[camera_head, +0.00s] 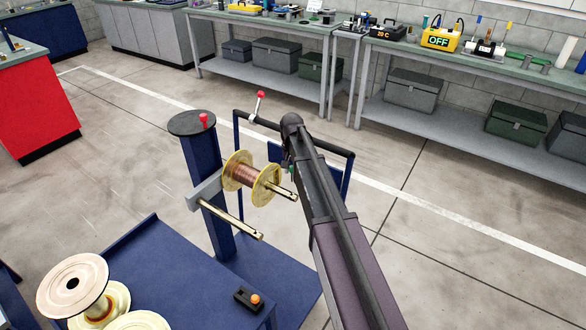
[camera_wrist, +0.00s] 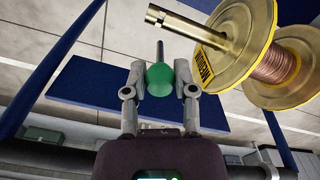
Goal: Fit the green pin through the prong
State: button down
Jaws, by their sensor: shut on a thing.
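The green pin (camera_wrist: 160,76) shows a round green head and a dark shaft pointing away from my gripper. My gripper (camera_wrist: 161,84) is shut on the head, one finger on each side. The brass prong (camera_wrist: 190,30) sticks out of a copper-wire spool (camera_wrist: 272,65), above and right of the pin. The pin's shaft is apart from the prong in the picture; its exact distance is unclear. In the head view, the spool (camera_head: 245,176) sits on the upper prong (camera_head: 285,193) of a blue post. My arm mostly hides the gripper there; a green spot shows beside the arm.
A second, bare prong (camera_head: 232,220) sits lower on the post. A red-topped pin (camera_head: 204,120) stands on the post's round cap. Blue cart rails (camera_head: 240,165) stand close behind. An orange-knobbed box (camera_head: 249,299) lies on the blue deck. More spools (camera_head: 74,286) stand front left.

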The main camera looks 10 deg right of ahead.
jog(key=shift+f+b, duration=2.9)
jog(key=shift+f+b, duration=2.55)
dwell(0.8)
jog(key=shift+c, duration=1.7)
grip_release()
jog(key=shift+r, duration=0.25)
notch_tip(320, 180, up, 10)
jog(key=p, duration=1.1)
jog(key=shift+r, duration=0.2)
